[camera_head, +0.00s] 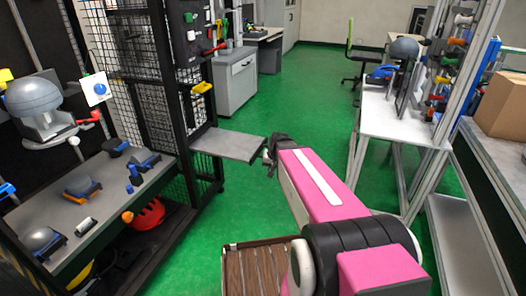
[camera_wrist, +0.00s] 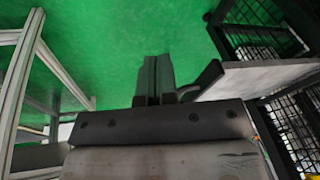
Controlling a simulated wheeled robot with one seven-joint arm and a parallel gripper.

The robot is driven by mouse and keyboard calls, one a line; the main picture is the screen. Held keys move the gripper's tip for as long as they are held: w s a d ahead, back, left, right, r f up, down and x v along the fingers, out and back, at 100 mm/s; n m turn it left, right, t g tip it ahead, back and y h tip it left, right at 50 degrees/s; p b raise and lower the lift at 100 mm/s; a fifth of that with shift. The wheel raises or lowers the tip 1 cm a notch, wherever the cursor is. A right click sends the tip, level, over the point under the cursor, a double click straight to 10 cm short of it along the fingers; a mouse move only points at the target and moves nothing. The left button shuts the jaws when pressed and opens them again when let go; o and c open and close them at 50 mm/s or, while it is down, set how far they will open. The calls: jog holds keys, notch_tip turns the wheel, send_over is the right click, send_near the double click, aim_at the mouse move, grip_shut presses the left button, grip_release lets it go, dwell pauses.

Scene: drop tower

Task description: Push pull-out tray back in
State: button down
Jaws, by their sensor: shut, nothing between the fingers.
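The pull-out tray (camera_head: 228,144) is a flat grey plate sticking out to the right from the black mesh drop tower (camera_head: 165,90). In the wrist view the tray (camera_wrist: 262,76) lies to the right of the fingers. My gripper (camera_head: 268,158) is at the tray's outer right end, dark and small in the head view. In the wrist view my gripper (camera_wrist: 155,78) has its fingers together with nothing between them. A dark bent piece lies between the fingers and the tray's edge. I cannot tell whether the gripper touches the tray.
A workbench (camera_head: 110,185) with helmets and tools stands at the left. A white table (camera_head: 385,118) and metal frame stand at the right, with a cardboard box (camera_head: 503,104) farther right. A brown slatted surface (camera_head: 255,275) is at the bottom. Green floor (camera_head: 300,95) is clear beyond the tray.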

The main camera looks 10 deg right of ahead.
aim_at(203, 138)
jog(key=w+d+r+m+t+y, duration=0.1)
jog(key=w+r+m+t, duration=0.4)
jog(key=w, duration=0.8)
jog(key=w+a+f+n+g, duration=0.1)
jog(key=w+a+f+n, duration=0.1)
jog(key=w+f, duration=0.3)
notch_tip(203, 138, down, 2)
jog(key=shift+f, duration=0.1)
jog(key=w+a, duration=0.5)
jog(key=a, duration=0.5)
jog(key=w+a, duration=0.6)
jog(key=a, duration=0.4)
jog(key=w+a, duration=0.6)
jog(key=a, duration=0.4)
jog(key=shift+w, duration=0.2)
jog(key=shift+a, duration=0.15)
